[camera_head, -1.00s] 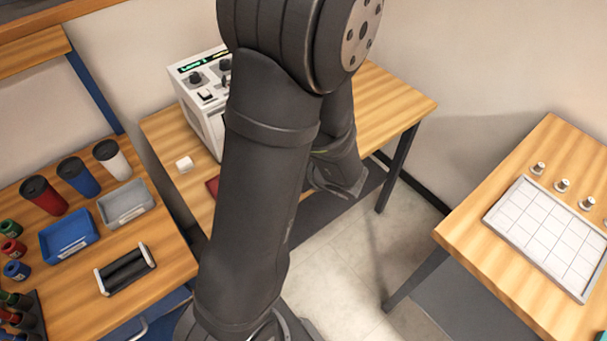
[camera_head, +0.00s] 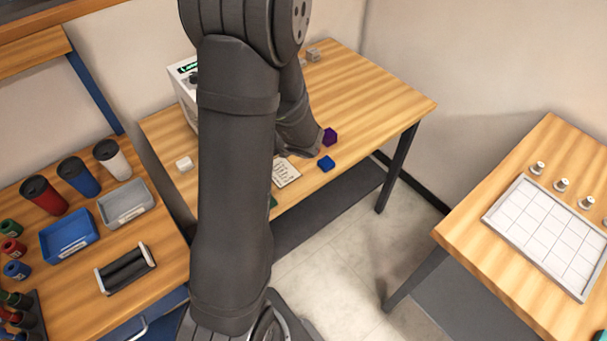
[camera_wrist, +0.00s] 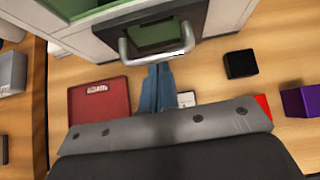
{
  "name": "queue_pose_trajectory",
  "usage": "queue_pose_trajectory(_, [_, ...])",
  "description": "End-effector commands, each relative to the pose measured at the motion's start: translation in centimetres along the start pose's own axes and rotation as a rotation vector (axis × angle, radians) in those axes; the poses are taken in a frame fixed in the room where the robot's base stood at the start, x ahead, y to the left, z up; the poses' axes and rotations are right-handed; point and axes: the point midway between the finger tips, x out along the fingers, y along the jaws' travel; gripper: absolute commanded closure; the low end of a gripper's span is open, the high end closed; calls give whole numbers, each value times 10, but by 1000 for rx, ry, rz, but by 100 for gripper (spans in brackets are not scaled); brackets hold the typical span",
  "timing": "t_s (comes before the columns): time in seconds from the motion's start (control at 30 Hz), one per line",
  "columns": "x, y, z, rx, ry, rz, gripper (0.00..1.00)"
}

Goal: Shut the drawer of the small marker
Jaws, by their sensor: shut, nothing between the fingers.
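The small marker (camera_head: 181,88) is a white box on the middle table, mostly hidden behind my arm in the head view. In the wrist view, its pale body (camera_wrist: 80,45) fills the top. Its drawer (camera_wrist: 157,33) shows as a dark frame around a green panel, with a pale U-shaped handle (camera_wrist: 158,56) across the front. I cannot tell exactly how far the drawer stands out. My gripper (camera_wrist: 158,68) is shut and empty, its bluish fingertips pointing at the middle of the handle, very close to it. Whether they touch is unclear. The gripper is hidden in the head view.
A red tray (camera_wrist: 99,112) lies left of my fingers and a black block (camera_wrist: 240,64) right. A purple block (camera_wrist: 301,100), also in the head view (camera_head: 329,136), and a blue block (camera_head: 326,163) sit near a white card (camera_head: 286,172).

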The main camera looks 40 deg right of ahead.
Motion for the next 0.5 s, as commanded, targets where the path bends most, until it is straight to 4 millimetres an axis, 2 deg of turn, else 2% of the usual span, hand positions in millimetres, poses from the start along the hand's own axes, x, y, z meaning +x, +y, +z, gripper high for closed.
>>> queue_pose_trajectory(0.3, [2, 0, 4, -2, -10, 4, 100])
queue_pose_trajectory(0.5, [-13, -1, -13, 1, -8, 0, 100])
